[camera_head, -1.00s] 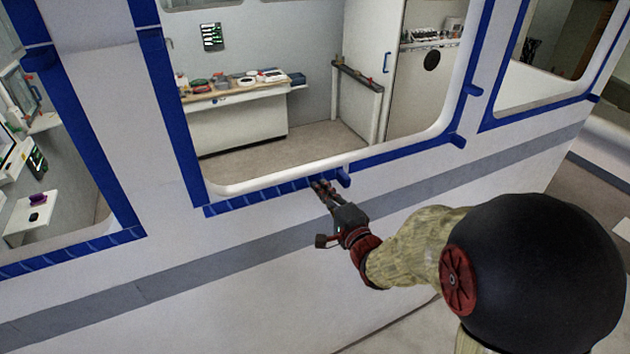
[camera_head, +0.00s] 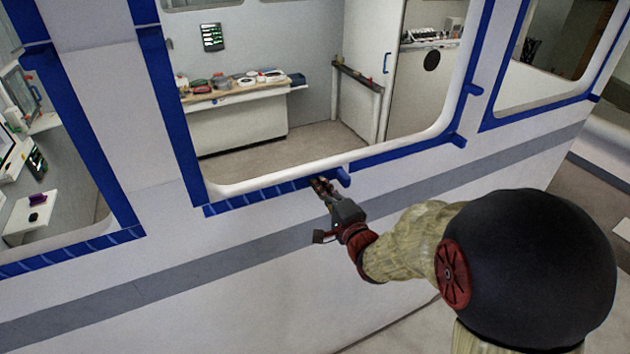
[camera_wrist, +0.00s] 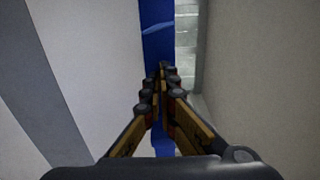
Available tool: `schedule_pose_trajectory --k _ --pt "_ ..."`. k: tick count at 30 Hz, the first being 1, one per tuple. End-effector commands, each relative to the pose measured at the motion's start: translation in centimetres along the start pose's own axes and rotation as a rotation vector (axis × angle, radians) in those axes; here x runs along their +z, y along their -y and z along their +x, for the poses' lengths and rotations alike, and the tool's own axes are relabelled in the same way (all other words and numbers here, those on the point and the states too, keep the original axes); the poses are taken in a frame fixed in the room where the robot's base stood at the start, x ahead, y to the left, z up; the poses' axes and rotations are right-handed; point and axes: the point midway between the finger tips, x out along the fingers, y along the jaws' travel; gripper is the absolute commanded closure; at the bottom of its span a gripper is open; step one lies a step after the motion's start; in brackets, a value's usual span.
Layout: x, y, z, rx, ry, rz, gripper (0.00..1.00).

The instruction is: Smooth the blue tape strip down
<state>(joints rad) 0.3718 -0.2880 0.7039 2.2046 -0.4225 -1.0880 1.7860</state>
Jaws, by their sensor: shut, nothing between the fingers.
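The blue tape strip (camera_head: 265,193) runs along the lower edge of the middle window on the white wall, with several lighter slanted creases across it left of my gripper.
A rounded white window frame (camera_head: 300,180) runs just above the strip. Blue tape (camera_head: 395,155) continues right, with loose tabs near the corner. A grey stripe (camera_head: 250,246) crosses the wall below. A creased strip (camera_head: 75,250) lies under the left window.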

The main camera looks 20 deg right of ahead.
Motion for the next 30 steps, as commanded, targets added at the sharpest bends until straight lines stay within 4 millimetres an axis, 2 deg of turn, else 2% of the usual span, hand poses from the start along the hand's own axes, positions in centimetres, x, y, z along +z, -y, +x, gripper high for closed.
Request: schedule_pose_trajectory --k 16,30 --pt "0.1 0.0 -0.4 0.000 0.000 0.000 1.00" --pt "3.5 -0.1 -0.1 -0.001 0.003 -0.001 1.00"
